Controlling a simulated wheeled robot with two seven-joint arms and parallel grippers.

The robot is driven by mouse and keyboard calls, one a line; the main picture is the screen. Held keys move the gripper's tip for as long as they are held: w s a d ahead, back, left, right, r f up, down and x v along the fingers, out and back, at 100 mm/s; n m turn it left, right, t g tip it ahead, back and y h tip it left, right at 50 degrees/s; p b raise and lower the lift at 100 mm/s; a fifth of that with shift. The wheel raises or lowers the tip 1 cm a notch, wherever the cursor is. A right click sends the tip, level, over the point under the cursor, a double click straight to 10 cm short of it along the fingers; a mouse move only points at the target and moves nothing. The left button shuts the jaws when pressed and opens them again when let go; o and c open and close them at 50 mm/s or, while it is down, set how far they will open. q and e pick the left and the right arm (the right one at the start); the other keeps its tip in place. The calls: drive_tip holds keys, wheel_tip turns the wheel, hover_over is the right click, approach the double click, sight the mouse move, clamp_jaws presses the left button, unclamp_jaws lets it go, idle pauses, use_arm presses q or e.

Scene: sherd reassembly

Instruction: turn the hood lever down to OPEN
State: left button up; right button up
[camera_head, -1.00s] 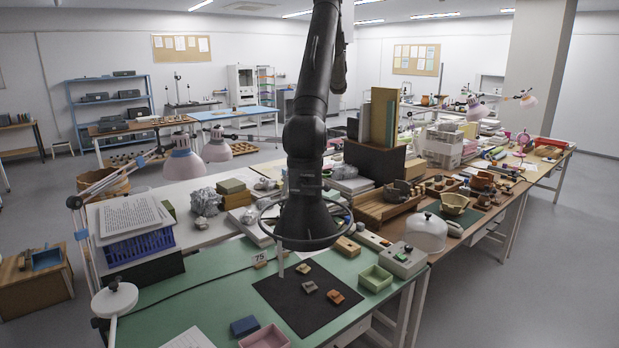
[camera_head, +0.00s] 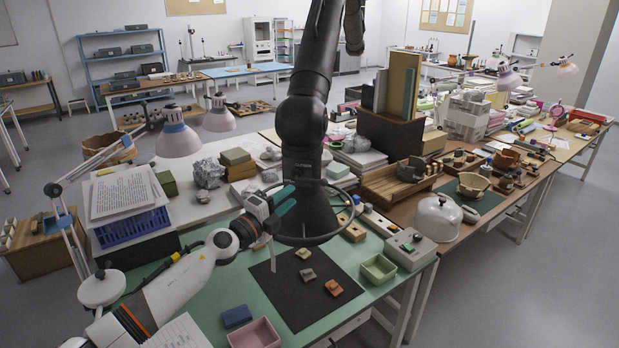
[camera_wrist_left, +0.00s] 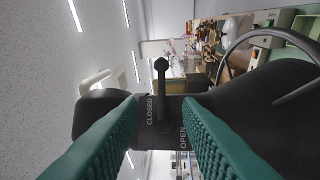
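The black extraction hood (camera_head: 308,218) hangs on its jointed arm over the green work table, a wire ring around its rim. My left gripper (camera_head: 284,200) is beside the hood's neck, its teal fingers pointing at it. In the left wrist view the hood's dark lever (camera_wrist_left: 162,82) stands between the two spread fingers of the gripper (camera_wrist_left: 161,108), with gaps on both sides. The lever points to the picture's top, between the CLOSED label on the left and the OPEN label (camera_wrist_left: 184,139) on the right. The lever is not discernible in the head view. My right gripper is not in view.
A black mat (camera_head: 290,295) with several sherds lies below the hood on the green table (camera_head: 200,275). A green tray (camera_head: 378,268), pink tray (camera_head: 255,335) and switch box (camera_head: 410,250) stand near it. Desk lamps (camera_head: 178,138) and a glass dome (camera_head: 437,218) are close by.

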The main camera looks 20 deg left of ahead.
sight(311, 181)
use_arm(q)
drive_tip(key=x, duration=0.4)
drive_tip(key=shift+s+r, duration=0.1)
drive_tip(key=b+x, duration=0.1)
drive_tip(key=x, duration=0.4)
drive_tip(key=shift+w+b, duration=0.3)
drive_tip(key=shift+b, duration=0.05)
drive_tip(key=shift+w+d, duration=0.1)
drive_tip(key=shift+w, duration=0.05)
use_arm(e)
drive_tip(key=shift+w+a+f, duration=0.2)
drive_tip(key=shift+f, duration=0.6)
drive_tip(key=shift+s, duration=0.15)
use_arm(q)
clamp_jaws()
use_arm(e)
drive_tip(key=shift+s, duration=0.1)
